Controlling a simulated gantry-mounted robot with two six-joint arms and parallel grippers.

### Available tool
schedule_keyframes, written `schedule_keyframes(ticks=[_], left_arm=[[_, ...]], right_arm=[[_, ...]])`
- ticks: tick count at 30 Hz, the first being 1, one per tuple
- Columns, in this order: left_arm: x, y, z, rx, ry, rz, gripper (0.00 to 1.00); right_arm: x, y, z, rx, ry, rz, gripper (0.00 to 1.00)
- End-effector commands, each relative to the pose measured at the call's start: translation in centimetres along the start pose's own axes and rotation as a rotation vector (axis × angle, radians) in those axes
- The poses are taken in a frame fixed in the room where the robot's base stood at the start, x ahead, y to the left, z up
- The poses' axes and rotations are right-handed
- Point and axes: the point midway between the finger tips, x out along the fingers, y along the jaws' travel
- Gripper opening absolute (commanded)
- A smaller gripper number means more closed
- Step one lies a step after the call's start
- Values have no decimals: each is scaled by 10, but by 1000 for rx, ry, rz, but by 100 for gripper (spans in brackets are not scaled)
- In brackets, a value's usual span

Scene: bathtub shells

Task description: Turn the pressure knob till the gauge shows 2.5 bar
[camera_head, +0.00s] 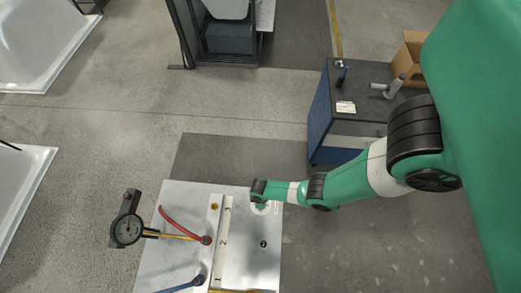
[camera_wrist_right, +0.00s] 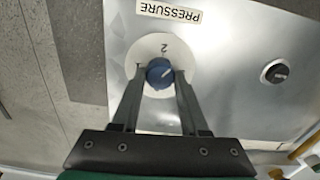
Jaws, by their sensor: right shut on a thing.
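The blue pressure knob (camera_wrist_right: 159,73) sits on a round white dial (camera_wrist_right: 163,45) under a PRESSURE label (camera_wrist_right: 169,11) in the right wrist view. A 2 shows on the dial above the knob. My right gripper (camera_wrist_right: 160,82) has a finger on each side of the knob and is shut on it. In the head view my right gripper (camera_head: 260,204) is over the panel and hides the knob. The round gauge (camera_head: 127,230) stands left of the panel; its needle is too small to read. My left gripper is in neither view.
The metal panel (camera_head: 170,204) carries a black knob (camera_head: 263,244) near the pressure knob. A red-handled lever (camera_head: 183,225) and a blue-handled lever (camera_head: 184,285) are on its left part. A dark-topped cabinet (camera_head: 363,103) stands at the back right. White tub shells (camera_head: 35,40) are at left.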

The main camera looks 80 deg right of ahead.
Motion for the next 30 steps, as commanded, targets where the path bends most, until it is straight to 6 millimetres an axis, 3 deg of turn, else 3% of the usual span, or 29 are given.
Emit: schedule_keyframes(ticks=[6,13,14,18,30], left_arm=[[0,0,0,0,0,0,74],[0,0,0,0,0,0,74],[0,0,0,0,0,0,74],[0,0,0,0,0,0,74],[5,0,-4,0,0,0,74]], right_arm=[[0,0,0,141,0,0,0],[0,0,0,148,0,0,0],[0,0,0,148,0,0,46],[0,0,0,147,0,0,71],[-7,0,0,146,0,0,74]])
